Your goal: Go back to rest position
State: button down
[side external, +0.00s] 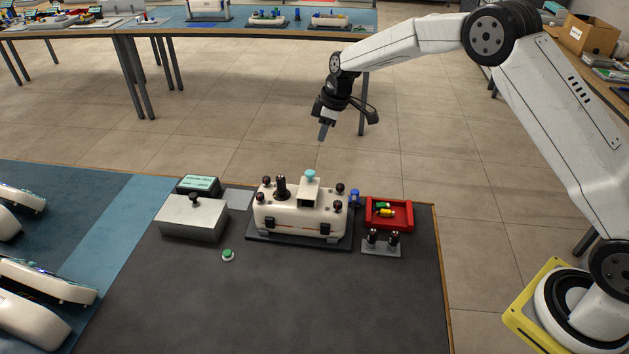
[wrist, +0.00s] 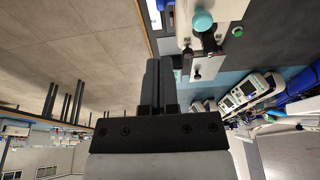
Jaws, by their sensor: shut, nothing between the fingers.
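My gripper (side external: 324,132) is raised in the air behind and above the work table, pointing down, with its fingers together and nothing held. In the wrist view its two dark fingers (wrist: 159,85) lie side by side, closed. Below and in front of it, a white device (side external: 298,222) with black knobs and a light-blue top cap (side external: 310,175) stands upright on a dark base plate. The gripper is clear of the device and touches nothing.
A grey box (side external: 192,218) with a black knob and a green button (side external: 228,255) stand left of the device. A red tray (side external: 389,214) with small coloured parts and a grey stand (side external: 381,245) with black pegs are right. The table's front (side external: 270,310) is clear.

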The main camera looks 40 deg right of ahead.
jog(key=shift+s+r, duration=0.1)
jog(key=s+r+m+h, duration=0.1)
jog(key=s+m, duration=0.8)
jog(key=s, duration=2.3)
jog(key=shift+d+r+t+h, duration=0.3)
jog(key=shift+d+r+h, duration=0.1)
jog(key=shift+h, duration=0.2)
